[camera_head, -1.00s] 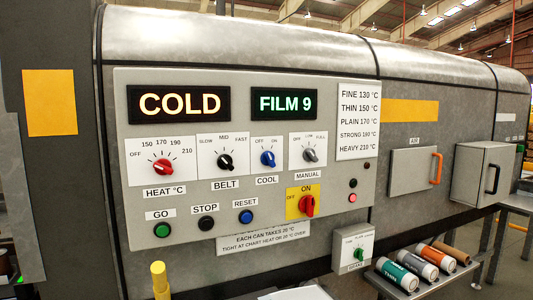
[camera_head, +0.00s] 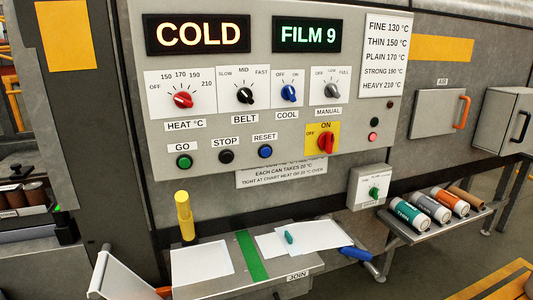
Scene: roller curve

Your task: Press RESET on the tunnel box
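The tunnel box's grey control panel (camera_head: 400,20) fills the upper middle of the head view. The RESET button (camera_head: 265,151) is a round blue button under its RESET label (camera_head: 264,137). To its left are the black STOP button (camera_head: 226,156) and the green GO button (camera_head: 184,161). The displays read COLD (camera_head: 198,33) and FILM 9 (camera_head: 307,35). The red main switch (camera_head: 326,142) on its yellow plate is right of RESET. Neither of my grippers shows in this view.
Below the panel, a grey table (camera_head: 290,285) holds white sheets (camera_head: 203,262) and a green strip (camera_head: 251,256). A yellow post (camera_head: 185,216) stands at its left. A shelf at right (camera_head: 405,233) carries several rolls. A small box with a green knob (camera_head: 373,192) hangs between.

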